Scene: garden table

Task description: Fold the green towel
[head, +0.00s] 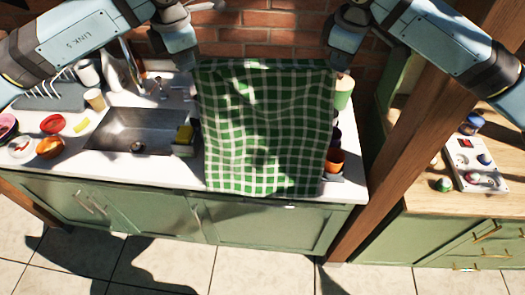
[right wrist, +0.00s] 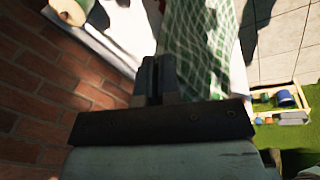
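The green and white checked towel (head: 265,125) is spread out and hangs by its top edge in front of the brick wall, over the white counter. Its lower edge reaches the counter's front edge; I cannot tell whether it touches the counter. My left gripper (head: 193,70) is shut on its top left corner. My right gripper (head: 336,70) is at its top right corner and appears shut on it. In the right wrist view the fingers (right wrist: 155,75) are close together, with the towel (right wrist: 200,45) stretching away beyond them. The exact grip is partly hidden there.
Bowls, cups and a dish rack (head: 55,92) stand at the left. An orange cup (head: 335,160) stands partly behind the towel. A wooden post (head: 400,140) rises at the right.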

